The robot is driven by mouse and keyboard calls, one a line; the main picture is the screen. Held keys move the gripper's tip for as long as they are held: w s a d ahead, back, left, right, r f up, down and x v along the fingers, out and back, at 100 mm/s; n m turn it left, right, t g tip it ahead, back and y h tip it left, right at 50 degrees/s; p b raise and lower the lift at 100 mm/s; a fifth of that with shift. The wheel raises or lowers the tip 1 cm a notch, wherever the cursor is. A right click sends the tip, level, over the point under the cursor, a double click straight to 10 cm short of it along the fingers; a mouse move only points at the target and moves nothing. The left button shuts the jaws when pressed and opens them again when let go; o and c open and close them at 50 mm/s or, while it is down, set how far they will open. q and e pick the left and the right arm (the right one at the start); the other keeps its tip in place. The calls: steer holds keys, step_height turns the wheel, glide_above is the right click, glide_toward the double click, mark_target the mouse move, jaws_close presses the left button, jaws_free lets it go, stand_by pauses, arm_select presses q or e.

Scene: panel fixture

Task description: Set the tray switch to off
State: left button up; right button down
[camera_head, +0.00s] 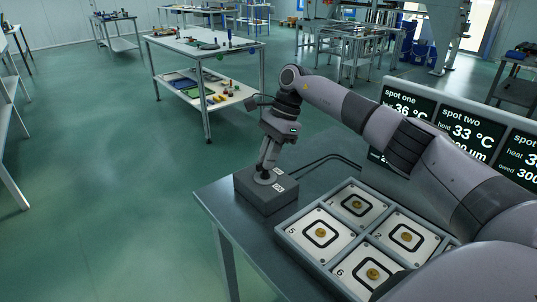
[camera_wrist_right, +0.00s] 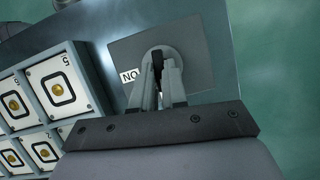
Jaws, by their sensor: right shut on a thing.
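The switch is a dark grey box (camera_head: 258,196) on the near left corner of the table, with a round plate on top. In the right wrist view its top (camera_wrist_right: 196,48) shows a black lever (camera_wrist_right: 158,60) standing from the round plate. My right gripper (camera_head: 266,174) is above the box with its fingers down. It is shut on the lever, as the right wrist view (camera_wrist_right: 161,82) shows. A white label (camera_wrist_right: 130,76) beside the plate reads "ON" upside down. The other label is hard to read. My left gripper is not in view.
A grey tray (camera_head: 290,240) of white square cells with gold discs, some numbered, lies right of the switch. Screens (camera_head: 408,98) showing temperatures stand behind it. A black cable (camera_head: 325,160) runs along the table behind the tray. Other tables are far off.

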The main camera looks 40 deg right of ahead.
steer(key=shift+w+n, duration=0.1)
steer(key=shift+n, duration=0.6)
steer(key=shift+g, duration=0.3)
steer(key=c, duration=1.2)
jaws_free()
steer(key=shift+o, duration=0.2)
steer(key=shift+r, duration=0.1)
steer(key=v, duration=0.7)
